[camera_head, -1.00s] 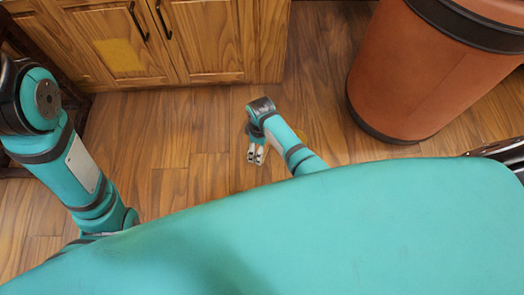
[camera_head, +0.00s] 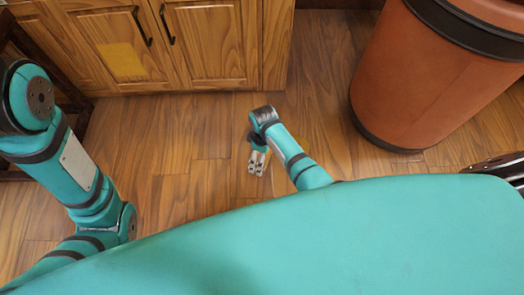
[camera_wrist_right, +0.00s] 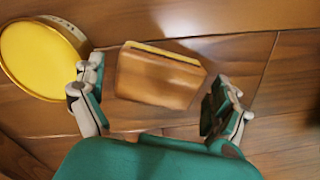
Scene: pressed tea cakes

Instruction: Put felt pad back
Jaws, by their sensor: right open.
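My right gripper (camera_head: 257,168) is low over the wooden floor in the head view, pointing down. In the right wrist view my right gripper (camera_wrist_right: 155,95) is open, its fingers apart. Between them, seen from above, is a wood-brown block (camera_wrist_right: 158,77) with a yellow strip along its far edge; I cannot tell whether this is the felt pad. No finger clearly touches it. A round yellow disc (camera_wrist_right: 40,60) with a gold rim is beside the left finger, cut off by the picture edge. My left arm shows in the head view, but its gripper does not.
A wooden cabinet (camera_head: 215,45) with black handles stands at the back; a flat yellow square (camera_head: 120,60) is on its left door. A large orange-brown bin (camera_head: 415,85) with a dark rim stands at the right. Floor between them is clear.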

